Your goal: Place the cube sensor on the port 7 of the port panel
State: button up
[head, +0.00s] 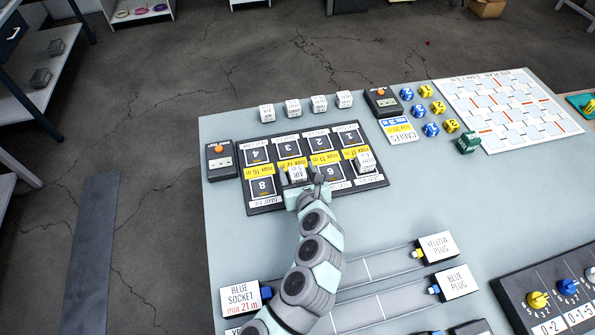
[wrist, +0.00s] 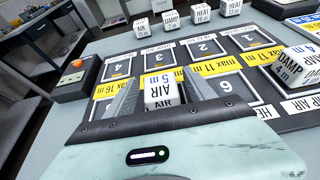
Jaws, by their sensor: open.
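The white cube sensor (head: 297,173) marked AIR 5 m stands between the fingers of my open gripper (head: 304,182). It also shows in the wrist view (wrist: 163,90), with a finger on each side. The dark port panel (head: 222,186) has numbered ports in two rows. The cube is in the front row between port 8 (head: 262,186) and port 6 (head: 333,172), at the place of port 7, whose number is hidden. I cannot tell whether the cube sits flush there. Another cube, DAMP 4 m (wrist: 297,66), stands on the panel right of port 6.
Several white cubes (head: 292,106) stand in a row behind the panel. Dark boxes with orange buttons stand left (head: 221,160) and at the back right (head: 382,101) of the panel. Cable rails with a blue socket (head: 239,296) lie in front. The table between is clear.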

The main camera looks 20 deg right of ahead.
jog(key=p+v, duration=0.4)
jog(key=v, duration=0.7)
jog(key=shift+s+a+r, duration=0.1)
jog(key=shift+r, duration=0.15)
jog(key=shift+s+p, duration=0.35)
jog(key=shift+p, duration=0.1)
